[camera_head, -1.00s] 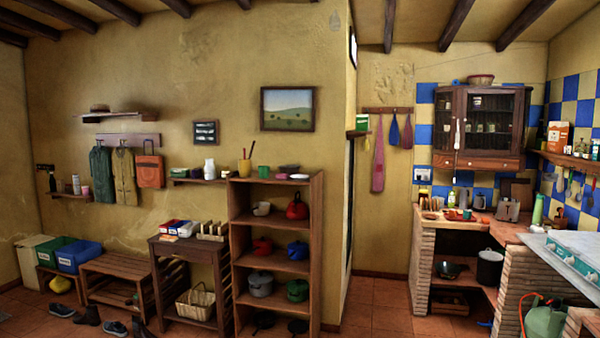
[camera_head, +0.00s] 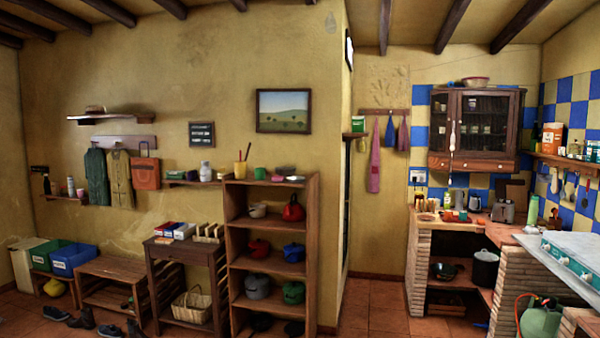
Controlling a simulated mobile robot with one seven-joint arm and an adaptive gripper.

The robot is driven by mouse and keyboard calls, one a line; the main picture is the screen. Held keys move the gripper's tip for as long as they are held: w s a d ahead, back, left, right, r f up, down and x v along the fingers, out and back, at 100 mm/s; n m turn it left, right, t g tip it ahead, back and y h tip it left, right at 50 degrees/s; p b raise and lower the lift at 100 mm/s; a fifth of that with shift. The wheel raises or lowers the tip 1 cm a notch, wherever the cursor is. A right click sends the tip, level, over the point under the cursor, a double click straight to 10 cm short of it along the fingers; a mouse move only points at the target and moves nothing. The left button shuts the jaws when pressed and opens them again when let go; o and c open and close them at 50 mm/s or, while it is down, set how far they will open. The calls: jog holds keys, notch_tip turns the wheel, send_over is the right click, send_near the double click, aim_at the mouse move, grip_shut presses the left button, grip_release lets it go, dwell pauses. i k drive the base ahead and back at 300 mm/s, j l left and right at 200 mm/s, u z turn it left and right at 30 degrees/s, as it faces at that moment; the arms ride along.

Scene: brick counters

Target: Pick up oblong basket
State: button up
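A pale wicker basket (camera_head: 192,307) with a raised handle sits on the low shelf of a dark wooden side table (camera_head: 182,252), left of the tall open shelf. Its exact outline is hard to judge from here. A reddish bowl or basket (camera_head: 475,81) rests on top of the glass-fronted wall cabinet at the right; it is too small to tell which. My gripper is not in view, so whether it is open or shut does not show.
The tall wooden shelf (camera_head: 230,255) holds pots and pans. A slatted bench (camera_head: 118,267) stands left of the side table, with shoes (camera_head: 82,320) on the floor before it. Brick counters (camera_head: 420,262) stand at the right. Tiled floor (camera_head: 372,308) is clear in the middle.

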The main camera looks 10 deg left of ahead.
aim_at(195, 308)
jog(key=u, duration=1.3)
jog(key=i+l+z, duration=0.1)
jog(key=i+z, duration=0.3)
jog(key=i, duration=0.6)
jog(key=i+u, duration=0.1)
jog(key=i, duration=0.5)
jog(key=i+l+u, duration=0.1)
jog(key=i, duration=0.45)
jog(key=i+u, duration=0.4)
jog(key=i+l+u, duration=0.1)
jog(key=i+u, duration=0.3)
jog(key=i, duration=0.15)
jog(key=i+u, duration=0.3)
jog(key=i, duration=0.25)
jog(key=i+u, duration=0.3)
jog(key=i, duration=0.25)
